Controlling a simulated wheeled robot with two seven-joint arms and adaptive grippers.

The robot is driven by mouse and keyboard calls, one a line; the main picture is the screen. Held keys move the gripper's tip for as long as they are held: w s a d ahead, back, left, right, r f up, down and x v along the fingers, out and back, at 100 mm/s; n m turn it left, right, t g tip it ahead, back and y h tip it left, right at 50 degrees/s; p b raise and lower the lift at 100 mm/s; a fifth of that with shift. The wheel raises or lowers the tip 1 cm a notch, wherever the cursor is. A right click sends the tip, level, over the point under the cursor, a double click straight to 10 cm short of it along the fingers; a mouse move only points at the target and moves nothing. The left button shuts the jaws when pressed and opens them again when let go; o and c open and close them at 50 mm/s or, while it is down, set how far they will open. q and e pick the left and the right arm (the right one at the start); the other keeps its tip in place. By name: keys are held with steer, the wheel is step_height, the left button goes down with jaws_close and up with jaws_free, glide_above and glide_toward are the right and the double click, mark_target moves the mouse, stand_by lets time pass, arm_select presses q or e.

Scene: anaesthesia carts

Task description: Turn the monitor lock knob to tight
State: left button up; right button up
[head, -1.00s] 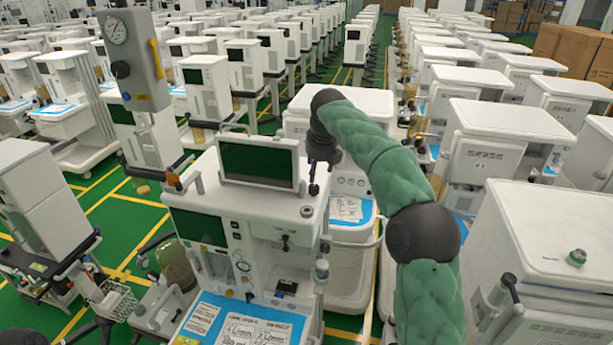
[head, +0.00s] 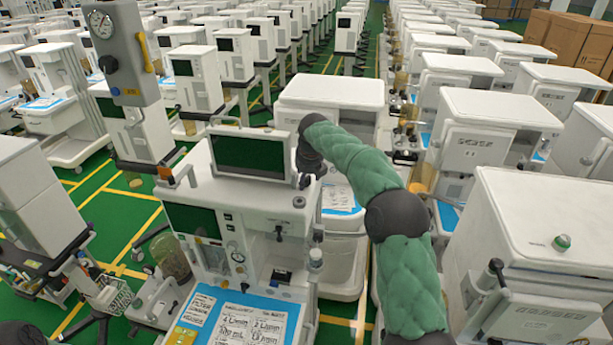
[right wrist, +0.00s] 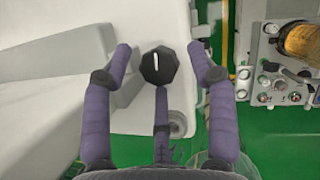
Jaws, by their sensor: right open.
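The monitor (head: 250,155), with a dark green screen, stands on top of the white anaesthesia machine (head: 262,222). My right arm reaches to its right edge, and its dark end (head: 311,157) is beside the monitor; the fingers are hidden there. In the right wrist view, a black faceted knob (right wrist: 159,65) with a white mark lies between the spread purple fingers of my right gripper (right wrist: 159,62). Two fingers flank it and one is below it in the picture. The gripper is open; the mark runs nearly upright. Whether any finger touches the knob is unclear.
A grey gauge column (head: 122,60) stands left of the monitor. A white cabinet (head: 330,92) is close behind my right arm, and another (head: 545,240) stands at the right. Green floor shows in a narrow aisle. A blue tray surface with printed sheets (head: 240,318) is in front.

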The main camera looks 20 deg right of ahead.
steer(key=shift+w+f, duration=0.1)
steer(key=shift+w, duration=0.05)
steer(key=c, duration=1.1)
steer(key=shift+a+m+h+p, duration=0.1)
steer(key=shift+m+h+p, duration=0.2)
steer(key=shift+m+p, duration=0.55)
steer(key=shift+m+h, duration=0.3)
steer(key=shift+m, duration=0.45)
